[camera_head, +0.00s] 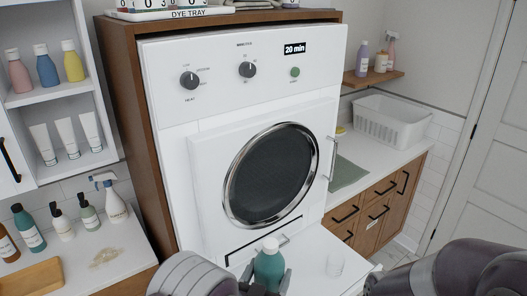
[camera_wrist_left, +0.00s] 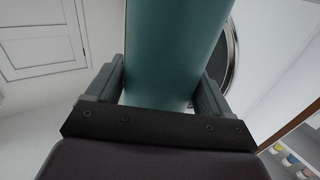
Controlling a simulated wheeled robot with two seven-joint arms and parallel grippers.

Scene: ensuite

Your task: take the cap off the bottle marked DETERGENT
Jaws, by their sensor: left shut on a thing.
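A teal bottle (camera_head: 269,266) with a white cap (camera_head: 270,244) stands upright in front of the washing machine, at the bottom middle of the head view. Its body fills the upper middle of the left wrist view (camera_wrist_left: 172,45). I see no readable label, so I cannot tell whether it is marked DETERGENT. My left gripper (camera_head: 266,284) is shut around the bottle's body, with one finger on each side (camera_wrist_left: 165,85). The cap is on the bottle and nothing touches it. My right arm shows at the lower right, but its gripper is out of the picture.
The white washing machine (camera_head: 170,110) stands behind the bottle, its round door (camera_head: 268,175) shut. Several other bottles stand on the left counter (camera_head: 100,262). A white basket (camera_head: 392,120) sits at the right.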

